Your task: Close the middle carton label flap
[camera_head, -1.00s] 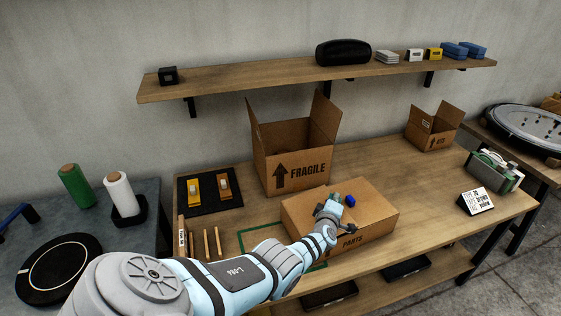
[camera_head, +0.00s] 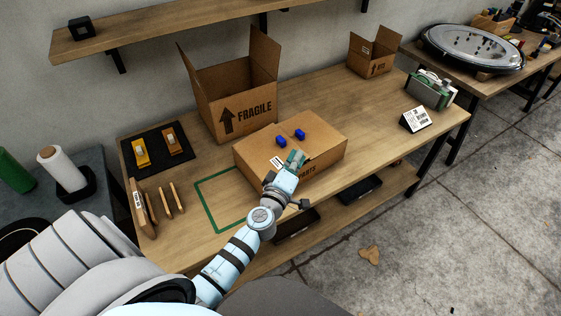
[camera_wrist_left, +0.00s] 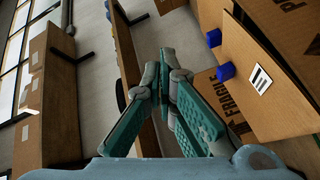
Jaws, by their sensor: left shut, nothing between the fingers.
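The middle carton, marked PARTS (camera_head: 325,140), is a low brown box on the wooden bench. Two blue pieces (camera_head: 300,135) stand on its top, and a white barcode label (camera_head: 277,162) lies near its front left. The blue pieces (camera_wrist_left: 226,71) and label (camera_wrist_left: 261,79) also show in the left wrist view. My left gripper (camera_head: 297,157) is over the carton's front part, close to the label; I cannot tell whether it touches. In the left wrist view its teal fingers (camera_wrist_left: 166,62) are together and empty. The label flap's position is not clear. My right gripper is out of view.
A tall open FRAGILE carton (camera_head: 237,95) stands behind the middle one, and a small open carton (camera_head: 373,53) at the back right. A black tool mat (camera_head: 157,146) lies left. A sign (camera_head: 415,119) stands right. Bare bench (camera_head: 375,115) lies between carton and sign.

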